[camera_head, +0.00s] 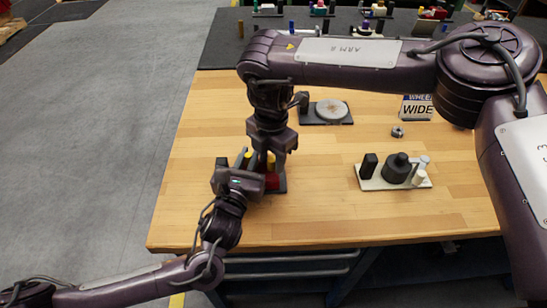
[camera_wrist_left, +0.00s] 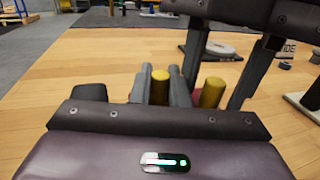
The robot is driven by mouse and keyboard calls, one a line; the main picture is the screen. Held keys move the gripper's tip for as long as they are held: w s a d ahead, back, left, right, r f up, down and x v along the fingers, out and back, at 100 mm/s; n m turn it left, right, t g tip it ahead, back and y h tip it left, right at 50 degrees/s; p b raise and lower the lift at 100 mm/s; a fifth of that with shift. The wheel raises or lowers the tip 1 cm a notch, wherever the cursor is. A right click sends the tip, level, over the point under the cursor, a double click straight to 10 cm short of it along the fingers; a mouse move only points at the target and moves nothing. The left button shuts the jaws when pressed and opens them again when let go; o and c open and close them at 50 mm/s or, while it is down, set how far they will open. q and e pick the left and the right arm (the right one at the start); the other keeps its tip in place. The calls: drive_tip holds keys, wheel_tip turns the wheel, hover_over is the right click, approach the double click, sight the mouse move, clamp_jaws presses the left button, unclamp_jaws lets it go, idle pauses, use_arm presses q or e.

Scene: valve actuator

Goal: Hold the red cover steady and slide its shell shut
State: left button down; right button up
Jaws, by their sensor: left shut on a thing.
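A dark base with a red cover (camera_head: 272,181) sits near the left front of the wooden table. Two yellow posts rise there, the left one (camera_wrist_left: 160,88) and the right one (camera_wrist_left: 212,92). My left gripper (camera_head: 246,165) comes in low from the front left; in the left wrist view its fingers (camera_wrist_left: 162,86) are shut on the left yellow post. My right gripper (camera_head: 266,158) reaches down from above. Its fingers stand apart in the left wrist view (camera_wrist_left: 222,80), with the right post near the gap. The grippers hide most of the cover and its shell.
A dark plate with a round grey disc (camera_head: 332,111) lies behind, to the right. A pale plate with dark and white parts (camera_head: 394,178), a small nut (camera_head: 397,132) and a sign (camera_head: 417,107) stand on the right. The table's front middle is clear.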

use_arm(q)
drive_tip(key=shift+s+f, duration=0.1)
drive_tip(key=shift+f, duration=0.25)
use_arm(e)
drive_tip(key=shift+o, duration=0.3)
drive_tip(key=shift+d, duration=0.1)
drive_tip(key=d, duration=0.4)
drive_tip(key=shift+d, duration=0.3)
wheel_tip(320, 180, up, 11)
drive_tip(key=w+a+r+n+t+y, duration=0.1)
drive_tip(key=w+a+r+y, duration=0.15)
drive_tip(key=a, duration=0.35)
drive_tip(key=w+a+r+t+y, duration=0.1)
drive_tip(key=a+r+y, duration=0.3)
drive_tip(key=a, duration=0.2)
use_arm(q)
drive_tip(key=shift+r, duration=0.1)
use_arm(e)
drive_tip(key=w+d+r+m+t+y, duration=0.3)
drive_tip(key=w+r+y, duration=0.3)
drive_tip(key=w+r, duration=0.4)
drive_tip(key=shift+r+t, duration=0.55)
drive_tip(key=shift+t, duration=0.25)
drive_tip(key=shift+d, duration=0.1)
